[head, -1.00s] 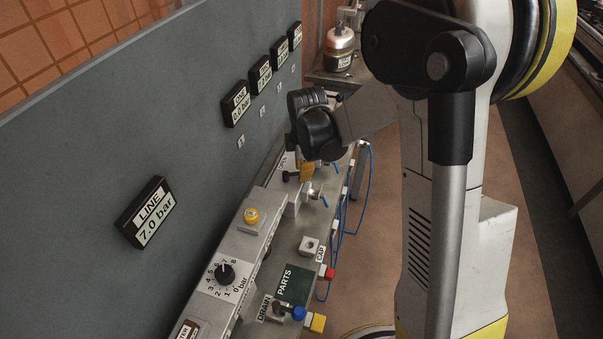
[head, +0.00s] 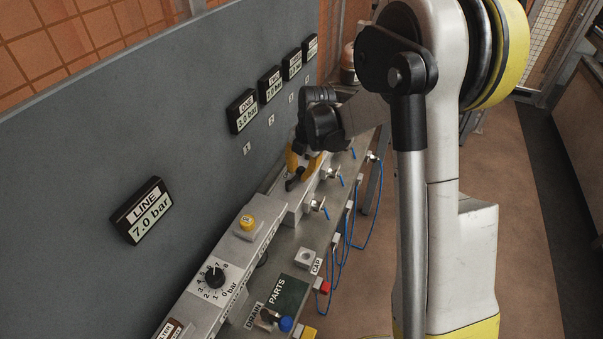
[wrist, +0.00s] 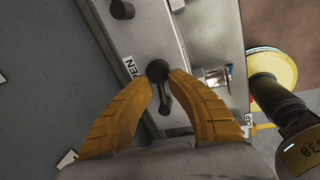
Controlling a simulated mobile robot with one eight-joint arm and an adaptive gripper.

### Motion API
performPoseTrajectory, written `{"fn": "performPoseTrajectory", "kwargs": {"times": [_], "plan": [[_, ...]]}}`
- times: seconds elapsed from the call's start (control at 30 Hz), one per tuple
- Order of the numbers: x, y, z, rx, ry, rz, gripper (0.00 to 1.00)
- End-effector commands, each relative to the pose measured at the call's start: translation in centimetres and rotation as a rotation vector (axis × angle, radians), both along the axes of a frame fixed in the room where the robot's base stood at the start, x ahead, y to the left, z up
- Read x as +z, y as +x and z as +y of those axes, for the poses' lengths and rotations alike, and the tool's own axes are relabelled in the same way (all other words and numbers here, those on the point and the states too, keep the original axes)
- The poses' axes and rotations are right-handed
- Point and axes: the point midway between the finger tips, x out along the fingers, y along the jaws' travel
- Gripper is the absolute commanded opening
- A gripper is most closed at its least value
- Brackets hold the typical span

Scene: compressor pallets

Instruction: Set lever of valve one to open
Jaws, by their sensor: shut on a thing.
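My gripper (wrist: 160,82) has its two yellow fingers closed around the black knob of a valve lever (wrist: 157,69) in the wrist view. The knob lies between the fingertips, beside a white label (wrist: 130,68) whose visible letters read "EN". In the head view my gripper (head: 301,168) reaches down to the valve rail below the ONE display (head: 242,111). That display shows a pressure above zero, its digits hard to read. My gripper partly hides the lever in the head view.
Another black knob (wrist: 122,9) is at the top of the wrist view. The grey panel (head: 150,110) bounds the left side. A pressure dial (head: 214,276), a yellow button (head: 247,222) and a PARTS mat (head: 283,296) are nearer. Blue hoses (head: 347,230) hang off the right edge.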

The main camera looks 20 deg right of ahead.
Motion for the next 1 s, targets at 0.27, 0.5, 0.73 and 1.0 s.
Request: {"fn": "performPoseTrajectory", "kwargs": {"times": [0.27, 0.5, 0.73, 1.0], "plan": [[-0.07, 0.58, 0.3, 0.126, -0.001, -0.001, 0.0], [-0.08, 0.73, 0.45, 0.17, -0.002, -0.001, 0.0], [-0.08, 0.74, 0.48, 0.174, -0.002, -0.001, 0.0], [-0.07, 0.73, 0.49, 0.173, -0.001, -0.002, 0.31]]}}
